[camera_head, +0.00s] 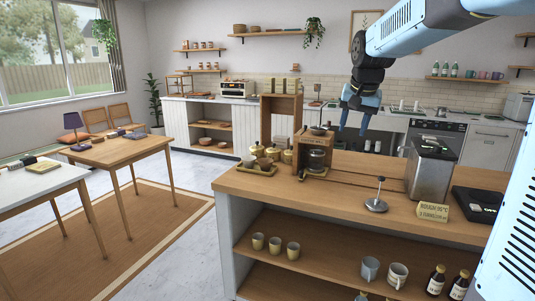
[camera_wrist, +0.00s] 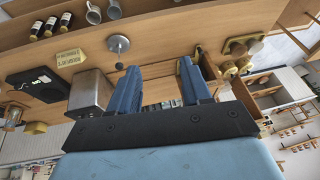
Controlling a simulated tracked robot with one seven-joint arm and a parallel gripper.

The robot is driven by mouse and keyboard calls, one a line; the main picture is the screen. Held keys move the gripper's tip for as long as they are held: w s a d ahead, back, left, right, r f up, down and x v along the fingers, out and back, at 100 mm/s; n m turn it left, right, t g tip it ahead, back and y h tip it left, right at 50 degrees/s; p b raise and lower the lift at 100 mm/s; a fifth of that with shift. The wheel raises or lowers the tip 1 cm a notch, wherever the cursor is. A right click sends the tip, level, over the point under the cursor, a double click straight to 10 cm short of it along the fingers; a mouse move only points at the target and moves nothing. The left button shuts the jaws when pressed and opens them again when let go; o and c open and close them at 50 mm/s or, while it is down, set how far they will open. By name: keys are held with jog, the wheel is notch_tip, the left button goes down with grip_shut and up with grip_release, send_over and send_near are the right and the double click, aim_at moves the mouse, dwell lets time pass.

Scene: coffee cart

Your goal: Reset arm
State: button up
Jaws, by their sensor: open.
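My gripper (camera_head: 357,119) is raised above the back of the coffee cart counter (camera_head: 330,192) in the head view, pointing down. In the wrist view, its two blue fingers (camera_wrist: 160,88) stand apart with nothing between them. My blue and black arm reaches in from the upper right of the head view. The gripper touches nothing that I can see.
On the counter stand a wooden coffee stand (camera_head: 316,155), a steel tamper (camera_head: 377,196), a grey metal machine (camera_head: 430,170), a yellow sign (camera_head: 433,211) and a black scale (camera_head: 480,203). Cups (camera_head: 275,245), mugs (camera_head: 397,275) and bottles (camera_head: 436,280) fill the shelf below.

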jog(key=s+f+n, duration=0.2)
jog(key=s+f, duration=0.2)
jog(key=s, duration=1)
jog(key=s+f+n+t, duration=0.1)
jog(key=s+f+n, duration=0.1)
jog(key=s, duration=1.3)
jog(key=shift+f, duration=0.85)
jog(key=shift+s, duration=0.1)
